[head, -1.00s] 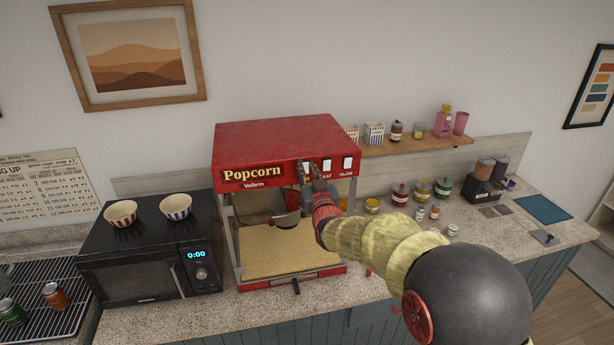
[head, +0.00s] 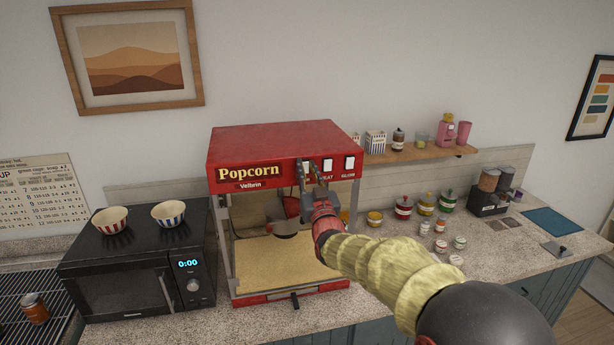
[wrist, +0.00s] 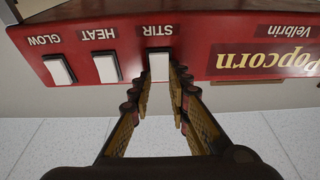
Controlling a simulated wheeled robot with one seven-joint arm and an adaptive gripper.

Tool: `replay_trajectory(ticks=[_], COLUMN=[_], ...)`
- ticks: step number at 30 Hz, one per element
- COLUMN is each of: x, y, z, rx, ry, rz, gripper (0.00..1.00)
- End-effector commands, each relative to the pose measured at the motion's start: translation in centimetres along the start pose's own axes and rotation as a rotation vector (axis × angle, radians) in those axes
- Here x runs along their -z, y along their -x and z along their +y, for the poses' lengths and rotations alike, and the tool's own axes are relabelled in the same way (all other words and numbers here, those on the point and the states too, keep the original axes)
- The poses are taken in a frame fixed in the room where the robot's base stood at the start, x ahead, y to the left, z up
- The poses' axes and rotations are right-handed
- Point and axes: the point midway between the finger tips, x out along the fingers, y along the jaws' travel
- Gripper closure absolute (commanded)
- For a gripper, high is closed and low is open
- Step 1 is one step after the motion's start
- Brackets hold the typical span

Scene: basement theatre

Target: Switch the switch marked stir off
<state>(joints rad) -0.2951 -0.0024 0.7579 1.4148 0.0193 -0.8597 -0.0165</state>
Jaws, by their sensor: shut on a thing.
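The red popcorn machine (head: 285,145) stands on the counter, with a row of white rocker switches on its red top front. In the wrist view, which is upside down, the switch marked STIR (wrist: 159,64) is nearest the Popcorn lettering. My gripper (wrist: 162,80) is shut on the STIR switch, with a fingertip at each side of it. In the head view my gripper (head: 315,172) is at the machine's front panel and partly hides the STIR switch and its label. The HEAT switch (wrist: 106,68) and GLOW switch (wrist: 59,70) are beside it, clear of the fingers.
A black microwave (head: 130,285) with two striped bowls on top stands left of the machine. Several jars (head: 403,206) stand on the counter to the right. A wooden shelf (head: 425,152) with cups and small containers is on the wall behind.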

Motion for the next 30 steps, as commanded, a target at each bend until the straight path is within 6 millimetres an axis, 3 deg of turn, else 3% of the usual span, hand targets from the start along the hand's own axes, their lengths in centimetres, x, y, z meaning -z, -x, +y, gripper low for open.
replay_trajectory(ticks=[7, 8, 17, 26, 30], x=[0.1, 0.1, 0.0, 0.0, 0.1], y=[0.0, 0.0, 0.0, 0.1, 1.1], z=[0.0, 0.0, 0.0, 0.0, 0.0], rx=[0.0, 0.0, 0.0, 0.0, 0.0], ry=[0.0, 0.0, 0.0, 0.0, 0.0], rz=[0.001, 0.001, 0.0, -0.001, -0.001], gripper=[1.0, 0.8, 0.64, 0.64, 0.64])
